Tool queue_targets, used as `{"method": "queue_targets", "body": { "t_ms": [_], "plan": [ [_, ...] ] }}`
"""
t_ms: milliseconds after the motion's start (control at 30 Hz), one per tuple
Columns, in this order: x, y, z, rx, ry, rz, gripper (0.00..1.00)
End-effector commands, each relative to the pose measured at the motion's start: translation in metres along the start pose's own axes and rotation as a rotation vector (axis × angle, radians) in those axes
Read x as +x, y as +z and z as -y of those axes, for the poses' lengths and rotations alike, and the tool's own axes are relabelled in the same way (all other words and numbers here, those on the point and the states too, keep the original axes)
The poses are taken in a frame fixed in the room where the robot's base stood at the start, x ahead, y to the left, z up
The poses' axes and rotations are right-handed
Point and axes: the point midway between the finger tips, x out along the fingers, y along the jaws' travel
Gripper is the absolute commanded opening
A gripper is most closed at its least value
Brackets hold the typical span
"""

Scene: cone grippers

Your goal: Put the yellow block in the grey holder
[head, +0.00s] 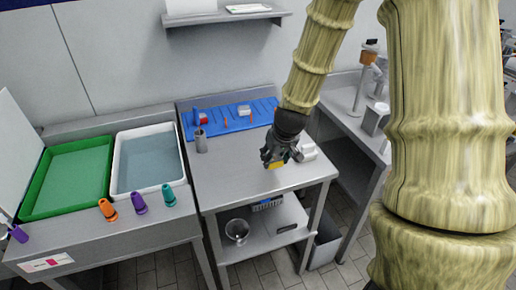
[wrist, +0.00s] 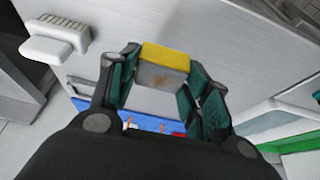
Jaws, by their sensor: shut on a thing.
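The yellow block (head: 277,165) is between the fingers of my gripper (head: 275,158), above the front right part of the grey table. In the wrist view, my gripper (wrist: 165,75) is shut on the block (wrist: 166,57), with a teal-padded finger on each side. A small grey cup-shaped holder (head: 201,144) stands upright on the table to the left of my gripper, near the blue mat. Something thin and blue-grey sticks up from it. I cannot tell the holder in the wrist view.
A blue mat (head: 258,121) with small red, orange and white items lies at the table's back. A white ridged object (head: 307,149) sits just right of my gripper; it also shows in the wrist view (wrist: 55,38). A green tray (head: 66,179) and white basin (head: 151,181) are left. The table's middle is clear.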

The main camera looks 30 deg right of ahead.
Motion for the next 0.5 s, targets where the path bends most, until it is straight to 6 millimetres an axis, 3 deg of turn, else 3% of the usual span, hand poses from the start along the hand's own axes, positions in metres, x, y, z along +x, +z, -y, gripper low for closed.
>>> {"method": "queue_targets", "body": {
  "t_ms": [300,500],
  "plan": [
    [0.025,-0.052,0.011,0.001,0.001,0.0,0.23],
    [0.039,-0.076,0.015,0.002,0.002,0.0,0.23]
  ]
}}
